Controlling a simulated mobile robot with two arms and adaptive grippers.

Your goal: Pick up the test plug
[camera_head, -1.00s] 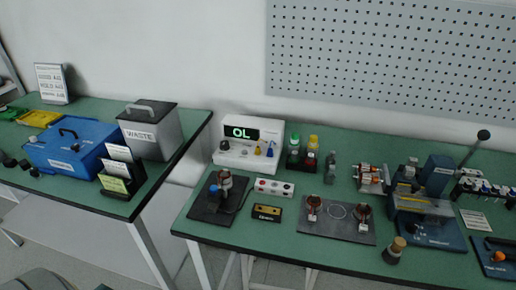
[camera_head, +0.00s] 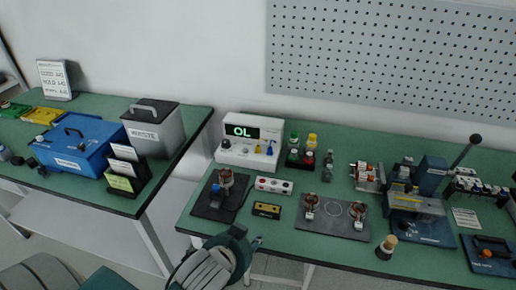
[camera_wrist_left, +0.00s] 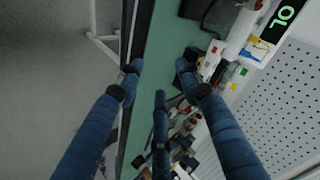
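The white meter (camera_head: 248,153) shows a green "OL" and has a small yellow piece (camera_head: 258,149) and a blue piece (camera_head: 270,148) on its front. A white socket strip (camera_head: 273,186) with coloured spots lies in front of it. I cannot tell for certain which small piece is the test plug. My left gripper (camera_head: 250,243) is at the front edge of the right-hand table, apart from these things. In the left wrist view its blue fingers (camera_wrist_left: 158,75) are spread and empty, and the socket strip (camera_wrist_left: 211,61) shows beyond them. My right gripper is not in view.
A dark pad with a copper-wound part (camera_head: 222,190), a yellow-black box (camera_head: 266,210) and a grey plate (camera_head: 332,222) lie near the left gripper. Bottles and a blue fixture (camera_head: 425,230) stand farther right. A gap separates the left table with the waste bin (camera_head: 155,132).

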